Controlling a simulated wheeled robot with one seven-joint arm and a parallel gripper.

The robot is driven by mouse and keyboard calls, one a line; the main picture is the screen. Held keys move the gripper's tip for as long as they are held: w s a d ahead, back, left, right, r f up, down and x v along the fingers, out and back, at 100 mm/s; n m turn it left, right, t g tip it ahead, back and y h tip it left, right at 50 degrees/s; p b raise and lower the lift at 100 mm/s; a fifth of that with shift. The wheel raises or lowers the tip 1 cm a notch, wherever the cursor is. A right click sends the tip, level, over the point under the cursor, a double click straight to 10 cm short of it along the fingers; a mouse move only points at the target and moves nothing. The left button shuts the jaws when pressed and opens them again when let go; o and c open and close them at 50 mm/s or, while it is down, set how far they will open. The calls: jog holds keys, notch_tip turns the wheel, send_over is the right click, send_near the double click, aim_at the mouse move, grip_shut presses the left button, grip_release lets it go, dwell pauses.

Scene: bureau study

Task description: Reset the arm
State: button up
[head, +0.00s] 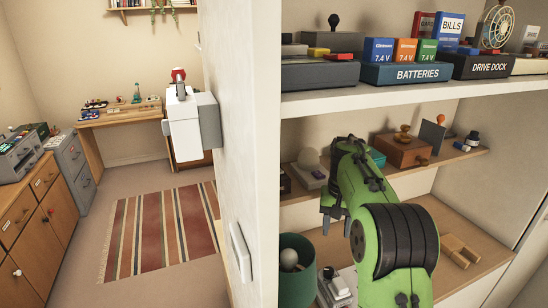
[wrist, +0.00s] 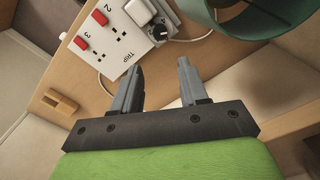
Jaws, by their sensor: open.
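My green arm reaches into an open shelf unit on the right of the head view. My gripper (head: 332,212) hangs at the arm's far end over the lower shelf board, partly hidden behind the arm. In the wrist view my gripper (wrist: 157,75) shows two grey fingers spread apart with nothing between them. A white switch panel (wrist: 118,38) with red switches and the label TRIP lies on the wooden board (wrist: 58,78) beyond the fingertips.
A dark green cylinder (head: 297,270) stands close beside my gripper. A wooden holder (head: 460,250) lies on the lower board. Above are the batteries tray (head: 415,74) and the drive dock (head: 488,66). A wall edge (head: 262,150) stands left of the arm. The striped rug (head: 165,230) is clear.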

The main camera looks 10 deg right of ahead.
jog(key=s+a+r+n+t, duration=0.1)
jog(key=s+a+r+t, duration=0.1)
jog(key=s+a+r, duration=0.4)
jog(key=s+a+f+n+t, duration=0.1)
jog(key=s, duration=1.1)
jog(key=s+a+f+n+t, duration=0.1)
jog(key=s+a+n+t, duration=0.1)
jog(key=s, duration=0.9)
jog(key=shift+s+a+t, duration=0.3)
jog(key=shift+s, duration=0.1)
jog(key=shift+f, duration=0.1)
